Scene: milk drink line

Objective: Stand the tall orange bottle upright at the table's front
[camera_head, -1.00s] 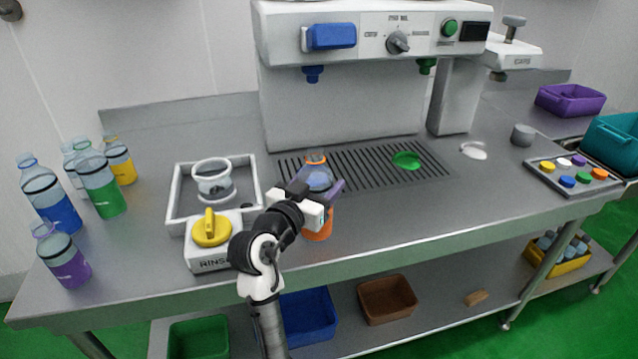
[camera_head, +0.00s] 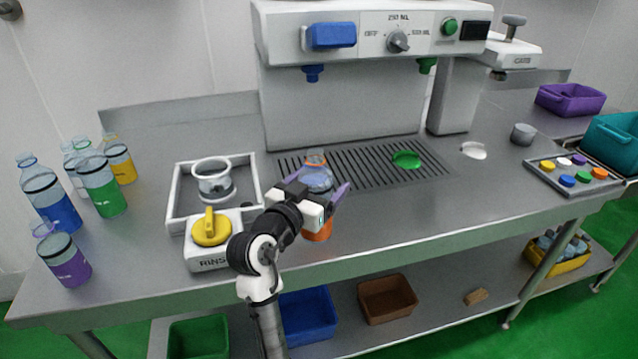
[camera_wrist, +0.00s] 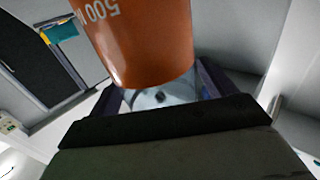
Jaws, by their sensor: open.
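The tall orange bottle (camera_head: 318,179) stands upright near the table's front edge, in front of the drip grate. Its clear top shows above my gripper and its orange lower part shows below it. My gripper (camera_head: 319,193) is open at the bottle's mid height, with its purple fingers apart around or beside it. In the wrist view the orange lower body (camera_wrist: 146,45) with "500" printed on it fills the top middle, and parts of my purple fingers (camera_wrist: 165,92) show on either side. Whether a finger touches the bottle I cannot tell.
A rinse unit with a yellow knob (camera_head: 211,229) and a white-framed tray (camera_head: 176,207) stand left of my arm. Several bottles, including a purple one (camera_head: 66,262), stand at the far left. The table (camera_head: 420,215) is clear to the right of the orange bottle.

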